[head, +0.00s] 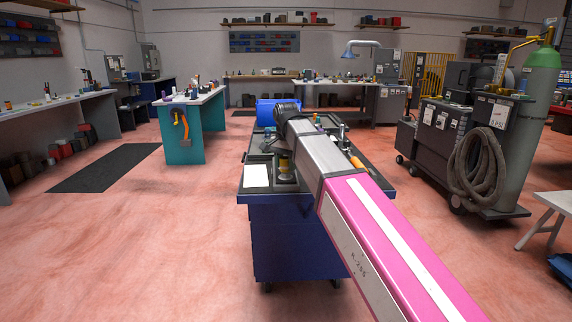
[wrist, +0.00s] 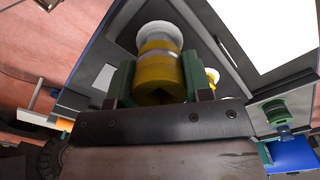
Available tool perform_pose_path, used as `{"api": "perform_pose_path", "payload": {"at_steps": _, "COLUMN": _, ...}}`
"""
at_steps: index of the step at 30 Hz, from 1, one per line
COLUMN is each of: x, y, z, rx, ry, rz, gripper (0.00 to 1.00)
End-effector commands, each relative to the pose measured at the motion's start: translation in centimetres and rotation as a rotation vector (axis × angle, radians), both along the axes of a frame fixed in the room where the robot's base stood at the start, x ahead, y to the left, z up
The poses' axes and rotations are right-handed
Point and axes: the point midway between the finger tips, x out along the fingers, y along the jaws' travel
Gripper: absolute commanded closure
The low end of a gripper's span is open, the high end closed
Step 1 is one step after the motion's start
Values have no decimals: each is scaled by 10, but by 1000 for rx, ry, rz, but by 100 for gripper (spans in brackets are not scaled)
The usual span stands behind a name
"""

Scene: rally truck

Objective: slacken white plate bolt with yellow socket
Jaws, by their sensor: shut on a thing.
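The yellow socket (wrist: 160,75) sits between the two green fingertips of my gripper (wrist: 158,88) in the wrist view, and the gripper is shut on it. A round white piece (wrist: 160,36) shows just beyond the socket's far end, in line with it; I cannot tell whether they touch or whether this is the white plate bolt. In the head view my arm hides most of the gripper. A small yellow and dark piece (head: 284,163) shows there beside the arm, and I cannot tell if it is the held socket.
A white flat sheet (head: 257,176) lies at the near left of the blue trolley's dark top (head: 250,195). A blue bin (head: 265,112) stands at its far end. A green-topped round piece (wrist: 274,110) and a smaller yellow piece (wrist: 212,76) are close by. Floor left of the trolley is clear.

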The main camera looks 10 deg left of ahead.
Motion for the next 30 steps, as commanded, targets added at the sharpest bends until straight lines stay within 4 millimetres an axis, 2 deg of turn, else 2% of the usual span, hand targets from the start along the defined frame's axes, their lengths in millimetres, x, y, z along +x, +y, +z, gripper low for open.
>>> {"api": "perform_pose_path", "payload": {"at_steps": 30, "x": 0, "y": 0, "z": -8, "rx": 0, "ry": 0, "rz": 0, "gripper": 100}}
